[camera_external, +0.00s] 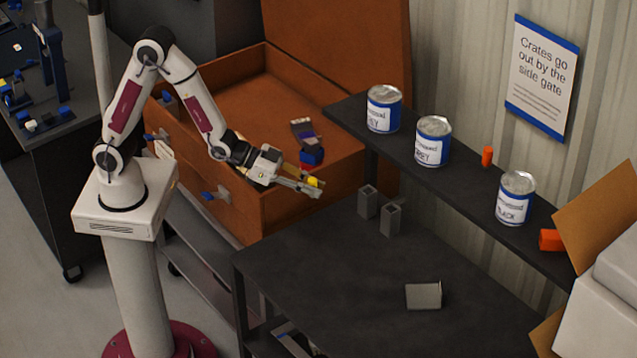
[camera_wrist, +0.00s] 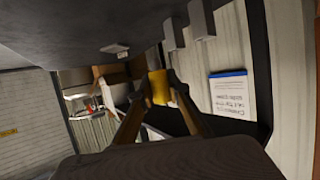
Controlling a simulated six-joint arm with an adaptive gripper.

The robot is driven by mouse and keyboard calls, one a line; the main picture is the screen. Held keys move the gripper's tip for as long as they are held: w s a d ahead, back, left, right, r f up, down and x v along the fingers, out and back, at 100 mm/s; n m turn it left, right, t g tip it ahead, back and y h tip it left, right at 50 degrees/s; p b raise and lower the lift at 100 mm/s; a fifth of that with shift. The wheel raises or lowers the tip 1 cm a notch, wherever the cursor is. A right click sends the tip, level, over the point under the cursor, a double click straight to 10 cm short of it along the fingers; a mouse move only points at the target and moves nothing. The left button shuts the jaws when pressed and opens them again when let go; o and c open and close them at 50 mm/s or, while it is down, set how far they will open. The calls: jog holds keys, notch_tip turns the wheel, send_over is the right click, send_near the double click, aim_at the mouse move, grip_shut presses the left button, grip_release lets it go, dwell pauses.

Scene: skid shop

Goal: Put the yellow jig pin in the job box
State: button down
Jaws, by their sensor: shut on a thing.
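My gripper (camera_external: 316,187) is shut on the yellow jig pin (camera_external: 314,181), which sits between the fingertips. In the wrist view the pin (camera_wrist: 158,90) shows as a short yellow block between both fingers of the gripper (camera_wrist: 160,84). The fingers reach out roughly level. The orange-brown job box (camera_external: 285,212) stands open with its lid leaning back. In the outside view the gripper overlaps the box's near right wall; I cannot tell whether the pin is over the box or just outside it. Some blue and dark items (camera_external: 308,146) lie in the box.
A dark bench (camera_external: 340,265) holds two grey square tubes (camera_external: 390,220) and a grey angle piece (camera_external: 423,295). A dark shelf (camera_external: 465,175) behind carries paint cans (camera_external: 433,141) and orange pieces (camera_external: 487,157). A cardboard carton (camera_external: 605,215) stands at the right. The bench's middle is clear.

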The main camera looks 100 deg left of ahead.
jog(key=shift+n+y, duration=0.5)
jog(key=shift+y, duration=0.1)
jog(key=a, duration=0.2)
jog(key=a+r, duration=0.1)
jog(key=a, duration=0.2)
jog(key=shift+a+r, duration=0.2)
jog(key=shift+a, duration=0.05)
jog(key=shift+d, duration=0.1)
jog(key=w+d+f+m+h, duration=0.1)
jog(key=w+d+f, duration=0.1)
jog(key=w+d, duration=0.7)
jog(key=w+d+f+h, duration=0.1)
jog(key=w+d+f, duration=0.1)
jog(key=w+d, duration=0.7)
jog(key=d, duration=0.3)
jog(key=shift+w+d+m, duration=0.35)
jog(key=shift+d+m, duration=0.05)
jog(key=shift+f, duration=0.1)
